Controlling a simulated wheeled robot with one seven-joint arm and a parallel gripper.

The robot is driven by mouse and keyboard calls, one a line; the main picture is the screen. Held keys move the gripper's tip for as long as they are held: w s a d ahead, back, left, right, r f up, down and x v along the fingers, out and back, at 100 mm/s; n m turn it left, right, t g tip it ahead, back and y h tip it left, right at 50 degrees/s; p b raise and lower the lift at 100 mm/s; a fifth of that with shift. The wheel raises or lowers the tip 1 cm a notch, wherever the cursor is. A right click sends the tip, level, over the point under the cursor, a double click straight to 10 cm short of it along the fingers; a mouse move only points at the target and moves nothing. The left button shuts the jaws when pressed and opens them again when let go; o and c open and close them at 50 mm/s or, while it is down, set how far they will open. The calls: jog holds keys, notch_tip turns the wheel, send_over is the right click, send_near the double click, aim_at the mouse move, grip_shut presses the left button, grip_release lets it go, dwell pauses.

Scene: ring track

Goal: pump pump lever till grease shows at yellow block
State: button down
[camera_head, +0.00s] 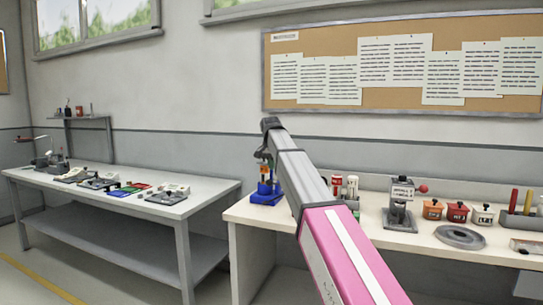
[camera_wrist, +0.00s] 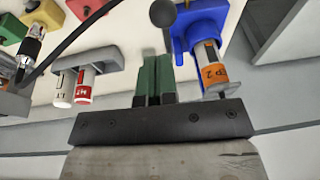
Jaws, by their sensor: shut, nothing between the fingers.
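My gripper (camera_wrist: 154,78) is shut, its two green fingers together with nothing between them. A lever with a dark ball knob (camera_wrist: 163,13) stands just beyond the fingertips; I cannot tell if they touch it. Right of it is the blue pump body (camera_wrist: 184,38) with a clear cylinder bearing an orange "P2" label (camera_wrist: 209,72). In the head view the blue pump (camera_head: 266,197) stands at the bench's left end, below my arm's end.
A gauge stand (camera_head: 399,205), several small pots (camera_head: 457,211) and a grey ring (camera_head: 460,236) occupy the bench. Another table (camera_head: 125,205) stands left, across a gap.

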aim_at(270, 181)
jog(key=shift+a+f, duration=0.2)
jog(key=shift+f, duration=0.9)
jog(key=shift+a+f, duration=0.15)
jog(key=shift+f, duration=0.95)
jog(key=shift+s, duration=0.1)
jog(key=shift+s+a+f+t, duration=0.1)
jog(key=shift+s+f+t, duration=0.2)
jog(key=shift+f, duration=0.2)
jog(key=f+t, duration=0.1)
jog(key=f, duration=0.1)
jog(key=s+f+t+h, duration=0.1)
jog(key=f, duration=0.2)
jog(key=s+f+t, duration=0.1)
jog(key=f, duration=0.2)
jog(key=shift+a+f+t+h, duration=0.15)
jog(key=shift+a+t+h, duration=0.15)
jog(key=shift+a, duration=0.1)
jog(key=shift+f, duration=0.35)
jog(key=shift+s+f, duration=0.1)
jog(key=shift+f, duration=0.05)
